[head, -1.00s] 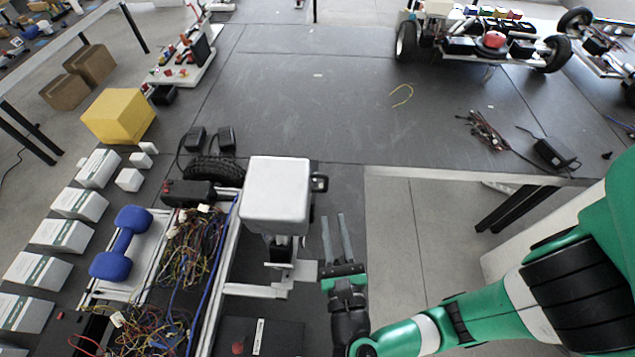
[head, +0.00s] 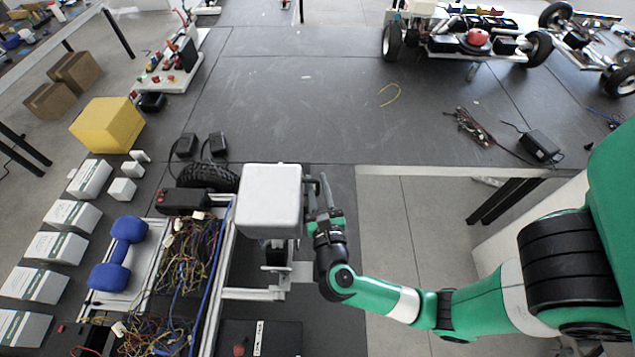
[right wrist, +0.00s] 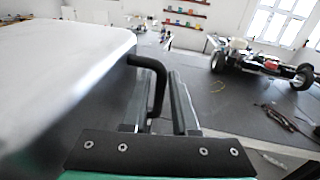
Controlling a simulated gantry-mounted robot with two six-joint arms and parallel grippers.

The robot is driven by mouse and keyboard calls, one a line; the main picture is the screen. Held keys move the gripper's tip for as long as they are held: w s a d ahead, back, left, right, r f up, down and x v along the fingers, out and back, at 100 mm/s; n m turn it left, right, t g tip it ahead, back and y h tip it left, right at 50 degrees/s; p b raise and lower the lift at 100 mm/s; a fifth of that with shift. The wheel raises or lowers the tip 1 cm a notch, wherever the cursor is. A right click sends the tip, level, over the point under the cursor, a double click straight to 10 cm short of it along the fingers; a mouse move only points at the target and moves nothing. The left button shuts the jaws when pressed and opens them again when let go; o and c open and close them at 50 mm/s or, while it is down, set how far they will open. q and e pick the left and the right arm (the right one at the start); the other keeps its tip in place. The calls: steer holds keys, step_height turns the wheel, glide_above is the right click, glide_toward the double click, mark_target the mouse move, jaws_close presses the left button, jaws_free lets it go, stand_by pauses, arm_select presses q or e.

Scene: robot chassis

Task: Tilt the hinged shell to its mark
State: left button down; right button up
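The hinged shell (head: 270,200) is a white, rounded box on a short post at the frame's right side. In the right wrist view the shell (right wrist: 55,55) fills the left, its dark side facing the gripper. Its bent black handle (right wrist: 158,85) sticks out from that side. My right gripper (head: 316,192) is at the shell's right side. In the right wrist view the right gripper (right wrist: 160,98) has its two fingers apart, with the handle between them and a narrow gap showing. No mark for the tilt can be made out. My left gripper is not in view.
The chassis frame (head: 243,294) holds tangled wires (head: 185,255) left of the shell. The dark tabletop (head: 300,120) beyond the shell is mostly clear.

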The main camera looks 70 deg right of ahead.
jaws_close()
stand_by(1.4)
